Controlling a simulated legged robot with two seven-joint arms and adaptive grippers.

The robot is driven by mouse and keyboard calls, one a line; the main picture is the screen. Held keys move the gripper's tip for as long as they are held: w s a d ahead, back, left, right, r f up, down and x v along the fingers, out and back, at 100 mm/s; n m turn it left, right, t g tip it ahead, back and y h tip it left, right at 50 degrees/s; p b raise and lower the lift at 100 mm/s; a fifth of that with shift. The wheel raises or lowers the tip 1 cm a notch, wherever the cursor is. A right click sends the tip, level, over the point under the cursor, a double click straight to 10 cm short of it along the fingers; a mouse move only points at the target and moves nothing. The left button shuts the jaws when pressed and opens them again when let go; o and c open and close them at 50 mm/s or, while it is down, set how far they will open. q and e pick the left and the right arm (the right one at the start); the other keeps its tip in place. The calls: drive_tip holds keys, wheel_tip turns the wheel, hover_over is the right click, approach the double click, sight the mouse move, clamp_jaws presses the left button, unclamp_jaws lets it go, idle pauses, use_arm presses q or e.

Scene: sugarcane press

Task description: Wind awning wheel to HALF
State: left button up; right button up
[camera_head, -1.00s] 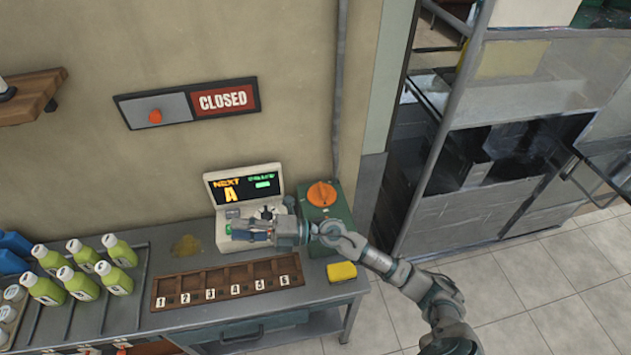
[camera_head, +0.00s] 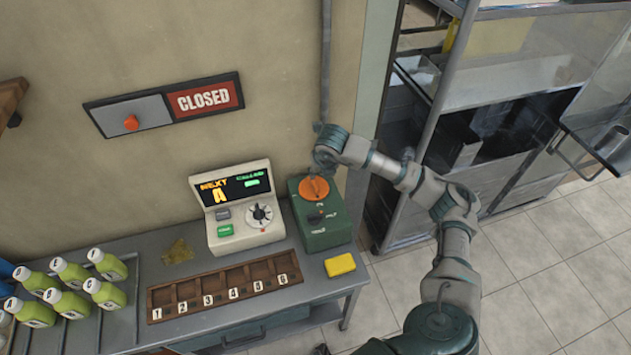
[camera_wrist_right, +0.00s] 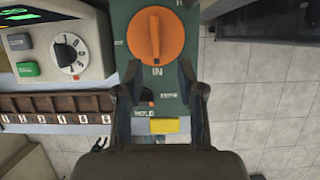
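An orange round wheel with a raised grip bar (camera_head: 314,188) sits on top of a green box (camera_head: 328,238) at the right end of the counter. It also shows in the right wrist view (camera_wrist_right: 156,35), its bar standing nearly upright in the picture, with letters that look like "IN" below it. My right gripper (camera_wrist_right: 161,74) is open and empty, its two fingers spread just below the wheel in that view, apparently not touching it. In the head view the right wrist hangs above and beside the wheel, and its fingers are hard to make out. My left gripper is not in view.
A white machine with a screen and dial (camera_head: 240,212) stands left of the green box. A black lever is on the box's front. A yellow sponge (camera_head: 340,265), a numbered wooden tray (camera_head: 222,268) and several green bottles are on the counter. A CLOSED sign (camera_head: 204,101) hangs above.

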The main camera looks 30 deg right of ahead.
sight(314, 182)
drive_tip(key=x, duration=0.6)
drive_tip(key=a+x, duration=0.1)
drive_tip(key=x, duration=0.2)
drive_tip(key=shift+w+a+f, duration=0.1)
drive_tip(key=shift+w+f, duration=0.35)
drive_tip(key=shift+f, duration=0.2)
drive_tip(key=shift+d+f, duration=0.1)
drive_tip(key=shift+d, duration=0.3)
drive_tip(key=c, duration=0.5)
clamp_jaws()
drive_tip(key=shift+a, duration=0.2)
